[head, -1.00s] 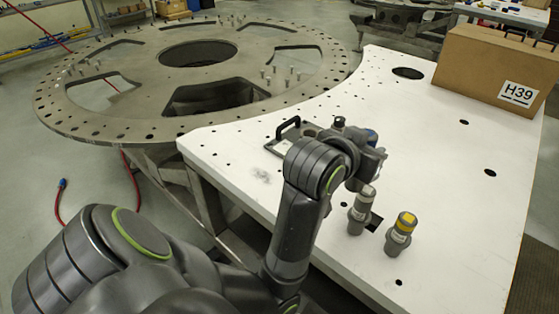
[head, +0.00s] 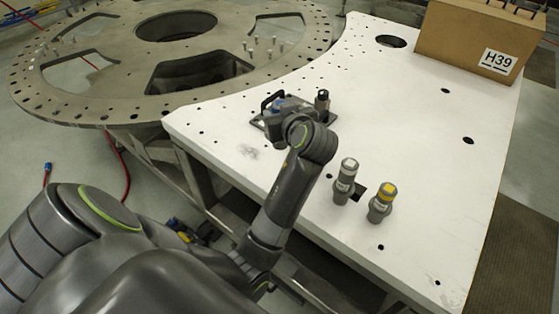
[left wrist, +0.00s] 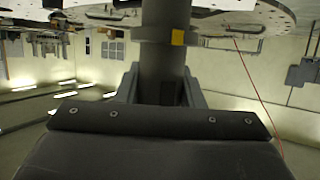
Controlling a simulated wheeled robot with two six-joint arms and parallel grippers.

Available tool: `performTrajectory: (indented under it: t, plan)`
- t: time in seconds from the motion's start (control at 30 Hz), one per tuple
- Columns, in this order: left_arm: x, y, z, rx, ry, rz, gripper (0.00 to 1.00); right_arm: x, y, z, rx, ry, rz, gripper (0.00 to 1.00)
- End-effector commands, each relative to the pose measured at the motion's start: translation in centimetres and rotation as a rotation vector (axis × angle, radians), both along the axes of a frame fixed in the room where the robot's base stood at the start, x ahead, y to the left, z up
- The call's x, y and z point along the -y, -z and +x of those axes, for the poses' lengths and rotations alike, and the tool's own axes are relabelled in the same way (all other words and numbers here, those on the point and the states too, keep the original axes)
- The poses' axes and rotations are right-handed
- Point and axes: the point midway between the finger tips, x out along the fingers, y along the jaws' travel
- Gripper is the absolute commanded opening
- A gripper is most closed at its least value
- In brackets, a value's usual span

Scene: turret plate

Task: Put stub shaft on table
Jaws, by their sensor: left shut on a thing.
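My left gripper (head: 284,108) is over the back left part of the white table (head: 420,150), by a flat plate with a black handle. In the left wrist view its jaws are shut on a dark grey cylinder (left wrist: 165,60), seemingly a stub shaft, with a collar and a yellow patch. In the head view I cannot make out this held shaft clearly. Two other stub shafts stand upright on the table, one light-topped (head: 345,182) and one yellow-topped (head: 382,203). My right gripper cannot be made out.
The large round turret plate (head: 95,108) lies beyond the table's left edge. A cardboard box marked H39 (head: 460,40) stands at the back right. A dark upright piece (head: 322,99) stands just right of my left gripper. The table's middle right is mostly clear, with some holes.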

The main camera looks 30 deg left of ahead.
Motion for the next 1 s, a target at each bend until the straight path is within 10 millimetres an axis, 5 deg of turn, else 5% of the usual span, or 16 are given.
performTrajectory:
  t: [0.2,0.6,1.0]
  plan:
    - [-0.1,3.8,-0.1,-0.006,-0.007,0.000,0.00,0.0,-1.0,0.2,0.002,0.000,0.000,0.36]
    - [-0.1,8.3,-0.1,-0.005,-0.005,0.001,0.00,0.0,-2.0,0.3,0.004,0.000,0.001,0.36]
    - [0.0,9.4,-0.1,0.001,-0.004,-0.001,0.00,-0.2,-1.9,0.3,0.004,-0.001,0.003,0.36]
